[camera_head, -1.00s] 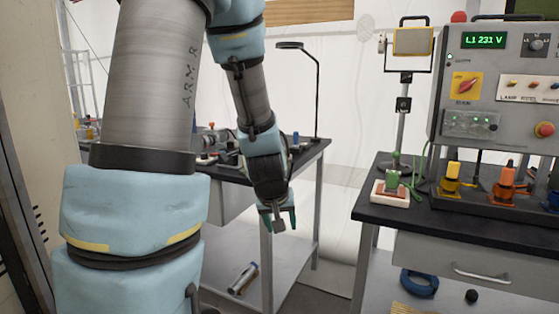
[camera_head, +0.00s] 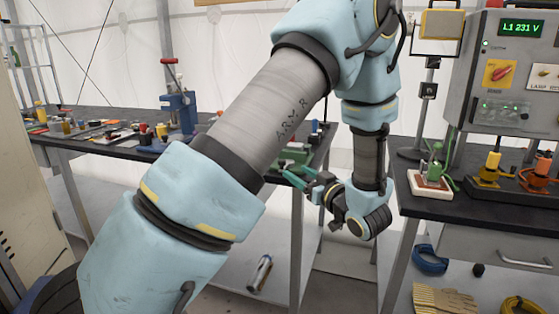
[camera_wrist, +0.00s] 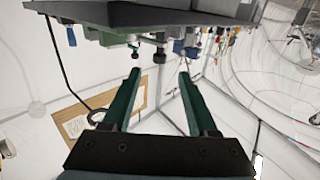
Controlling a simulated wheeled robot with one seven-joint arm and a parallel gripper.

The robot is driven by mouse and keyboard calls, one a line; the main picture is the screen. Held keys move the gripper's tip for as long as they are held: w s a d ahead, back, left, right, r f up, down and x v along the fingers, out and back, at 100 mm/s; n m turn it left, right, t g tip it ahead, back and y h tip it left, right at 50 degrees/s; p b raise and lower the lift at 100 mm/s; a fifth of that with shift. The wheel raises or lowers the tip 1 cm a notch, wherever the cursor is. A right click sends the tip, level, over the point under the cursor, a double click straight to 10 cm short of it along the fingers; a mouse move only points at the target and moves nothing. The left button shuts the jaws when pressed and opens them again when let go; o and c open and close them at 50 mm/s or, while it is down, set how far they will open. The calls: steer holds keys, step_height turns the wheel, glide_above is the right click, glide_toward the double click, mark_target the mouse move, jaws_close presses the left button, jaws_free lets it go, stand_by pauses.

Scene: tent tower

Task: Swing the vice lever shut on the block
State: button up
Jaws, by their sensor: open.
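My gripper (camera_head: 299,176) is open and empty. Its two green fingers point left, beside the right end of the left bench (camera_head: 95,143). In the wrist view my gripper (camera_wrist: 160,75) has its fingers spread, with nothing held between them; the bench appears upside down beyond the tips. A blue upright device with a red top (camera_head: 179,105) stands on the left bench, left of my arm. A green item (camera_head: 293,155) lies near the bench's right end, partly hidden by my arm.
Several small tools and parts lie along the left bench. The right bench (camera_head: 480,208) holds a control panel (camera_head: 515,80), coloured plugs and a green device on a white base (camera_head: 430,185). A gap separates the benches. A cylinder (camera_head: 260,273) lies low beneath the left bench.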

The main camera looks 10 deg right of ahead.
steer(key=p+x, duration=0.1)
steer(key=x, duration=0.8)
steer(key=shift+w+p, duration=0.1)
steer(key=shift+p, duration=0.3)
jaws_close()
stand_by(0.9)
